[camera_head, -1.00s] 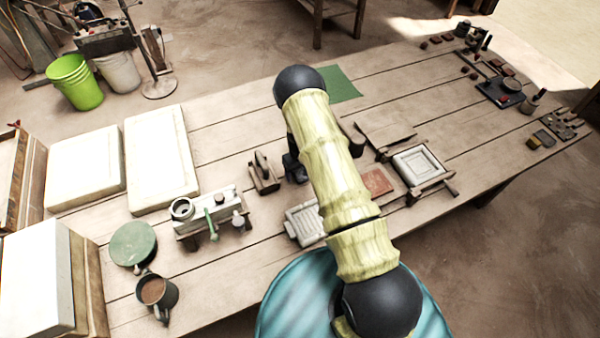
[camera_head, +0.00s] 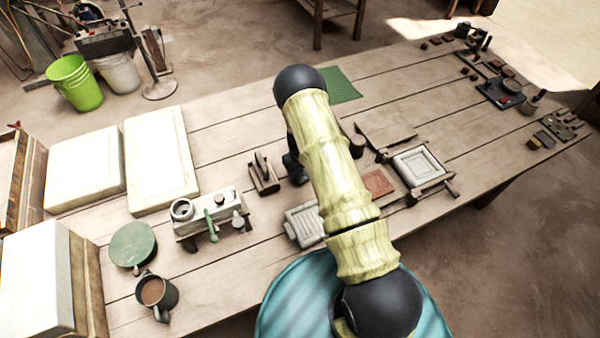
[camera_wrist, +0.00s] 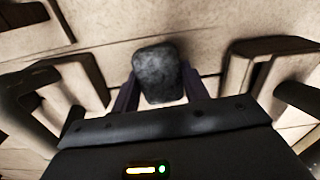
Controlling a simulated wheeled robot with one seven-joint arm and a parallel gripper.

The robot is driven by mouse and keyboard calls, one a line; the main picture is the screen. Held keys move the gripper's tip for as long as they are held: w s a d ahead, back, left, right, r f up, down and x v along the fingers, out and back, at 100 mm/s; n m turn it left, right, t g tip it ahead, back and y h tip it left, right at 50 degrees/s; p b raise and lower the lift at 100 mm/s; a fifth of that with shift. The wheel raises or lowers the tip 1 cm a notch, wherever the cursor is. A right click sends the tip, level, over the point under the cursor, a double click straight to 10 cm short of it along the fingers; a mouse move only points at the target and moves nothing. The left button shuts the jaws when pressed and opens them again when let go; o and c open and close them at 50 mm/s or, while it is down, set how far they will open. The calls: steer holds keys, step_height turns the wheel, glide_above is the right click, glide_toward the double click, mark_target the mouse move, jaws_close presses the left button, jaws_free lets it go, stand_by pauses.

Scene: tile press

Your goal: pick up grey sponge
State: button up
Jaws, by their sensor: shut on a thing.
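The grey sponge (camera_wrist: 159,75) shows in the wrist view as a dark grey, rounded block in the upper middle. My gripper (camera_wrist: 160,88) is shut on it, with one finger on each side. The wooden table top shows behind the sponge; I cannot tell how high the sponge is above it. In the head view my arm covers most of the gripper, and I cannot make out the sponge there.
A wooden block with an upright handle (camera_head: 264,178) stands just left of my gripper. A green cloth (camera_head: 341,86) lies behind. A framed tile mould (camera_head: 419,166) and a reddish slab (camera_head: 378,183) lie to the right. A white device (camera_head: 212,215) stands front left.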

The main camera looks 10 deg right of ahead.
mark_target(300, 171)
step_height(300, 171, up, 10)
steer(key=shift+f+b, duration=0.15)
steer(key=shift+b, duration=0.85)
steer(key=o, duration=0.4)
steer(key=c, duration=0.3)
steer(key=s+f+m, duration=0.3)
steer(key=s, duration=0.5)
steer(key=shift+s, duration=0.4)
steer(key=shift+f, duration=0.15)
